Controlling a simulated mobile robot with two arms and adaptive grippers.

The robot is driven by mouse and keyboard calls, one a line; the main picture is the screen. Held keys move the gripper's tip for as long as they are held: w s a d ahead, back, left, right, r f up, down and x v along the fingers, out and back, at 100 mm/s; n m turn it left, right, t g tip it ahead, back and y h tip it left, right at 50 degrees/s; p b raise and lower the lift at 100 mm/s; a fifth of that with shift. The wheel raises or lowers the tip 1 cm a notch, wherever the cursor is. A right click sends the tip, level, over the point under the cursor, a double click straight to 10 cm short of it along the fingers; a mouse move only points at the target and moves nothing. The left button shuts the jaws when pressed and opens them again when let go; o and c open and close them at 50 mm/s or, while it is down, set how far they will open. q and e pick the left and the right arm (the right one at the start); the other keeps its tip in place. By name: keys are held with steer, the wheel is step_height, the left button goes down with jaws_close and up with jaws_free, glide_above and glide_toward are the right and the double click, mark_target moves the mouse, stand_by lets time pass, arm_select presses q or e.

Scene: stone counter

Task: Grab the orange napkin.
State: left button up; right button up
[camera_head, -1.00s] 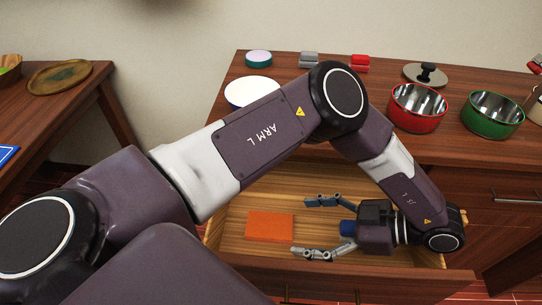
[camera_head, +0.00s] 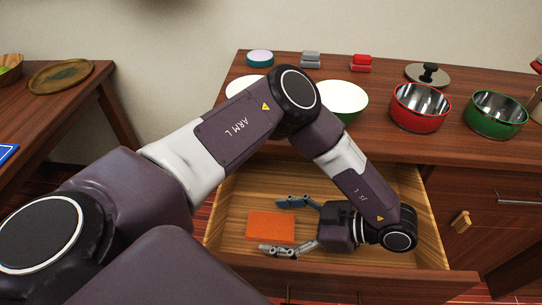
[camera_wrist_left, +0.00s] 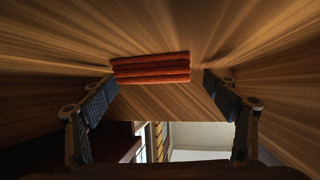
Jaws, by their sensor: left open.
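The orange napkin (camera_head: 270,226) lies folded flat in the open wooden drawer, left of its middle. In the left wrist view the napkin (camera_wrist_left: 151,68) shows as a stack of folded layers ahead, between the fingers. My left gripper (camera_head: 278,225) is open, inside the drawer, with its fingers pointing left. One finger is beyond the napkin's far right corner and the other is near its front edge. The napkin's right end lies between the fingertips; I cannot tell if they touch it. The right gripper is not in view.
The drawer (camera_head: 432,222) has raised walls around the gripper. On the counter above stand a red pot (camera_head: 418,108), a green pot (camera_head: 494,115), a lid (camera_head: 428,75) and a white-lined bowl (camera_head: 343,98). A second table (camera_head: 75,105) stands at the left.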

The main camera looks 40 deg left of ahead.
arm_select(q)
steer(key=c, duration=1)
steer(key=shift+c, duration=0.2)
